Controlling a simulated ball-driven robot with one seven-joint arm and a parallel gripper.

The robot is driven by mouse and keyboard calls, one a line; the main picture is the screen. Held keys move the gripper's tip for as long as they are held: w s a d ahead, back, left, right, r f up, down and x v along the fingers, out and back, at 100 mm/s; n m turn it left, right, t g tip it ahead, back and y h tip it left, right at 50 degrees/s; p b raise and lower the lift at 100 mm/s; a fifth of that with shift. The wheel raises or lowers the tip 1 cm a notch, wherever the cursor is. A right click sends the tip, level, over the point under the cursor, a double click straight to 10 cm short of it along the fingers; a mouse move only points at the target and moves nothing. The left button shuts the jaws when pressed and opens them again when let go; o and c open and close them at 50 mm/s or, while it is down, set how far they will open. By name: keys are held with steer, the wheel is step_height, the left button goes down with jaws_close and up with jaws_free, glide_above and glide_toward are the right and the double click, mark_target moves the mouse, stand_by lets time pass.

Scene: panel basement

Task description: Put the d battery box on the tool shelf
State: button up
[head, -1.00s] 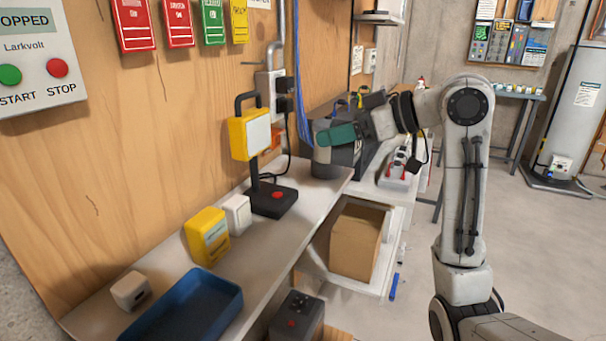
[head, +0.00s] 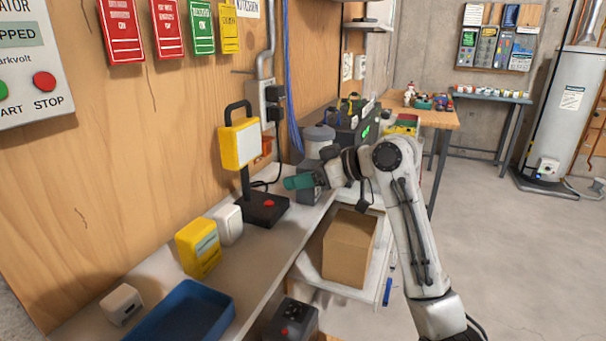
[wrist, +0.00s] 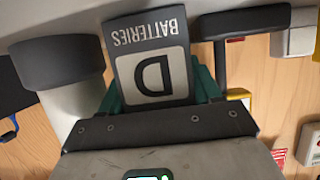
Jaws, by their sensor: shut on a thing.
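The d battery box (wrist: 155,60) is dark grey with a pale label, a large "D" and the word "BATTERIES"; it appears upside down in the wrist view. My gripper (head: 299,182) has teal fingers. They are shut on the box, one on each side in the wrist view. A small wall shelf (head: 368,26) is at the top, and a lower white shelf (head: 325,287) is under the bench. No label shows which is the tool shelf.
The bench (head: 250,246) holds a yellow work lamp (head: 240,146), a yellow box (head: 198,249), white boxes and a blue tray (head: 185,310). A grey canister (head: 318,140) stands close behind my gripper. A cardboard box (head: 349,247) sits on the lower shelf. Floor at right is clear.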

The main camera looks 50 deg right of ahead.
steer(key=shift+f, duration=0.1)
steer(key=o, duration=1.2)
steer(key=shift+s+d+r, duration=0.1)
steer(key=shift+s+r, duration=0.05)
steer(key=shift+r, duration=0.05)
steer(key=v, duration=1.1)
steer(key=shift+s+d+r, duration=0.15)
steer(key=shift+s+r, duration=0.05)
steer(key=shift+s, duration=0.1)
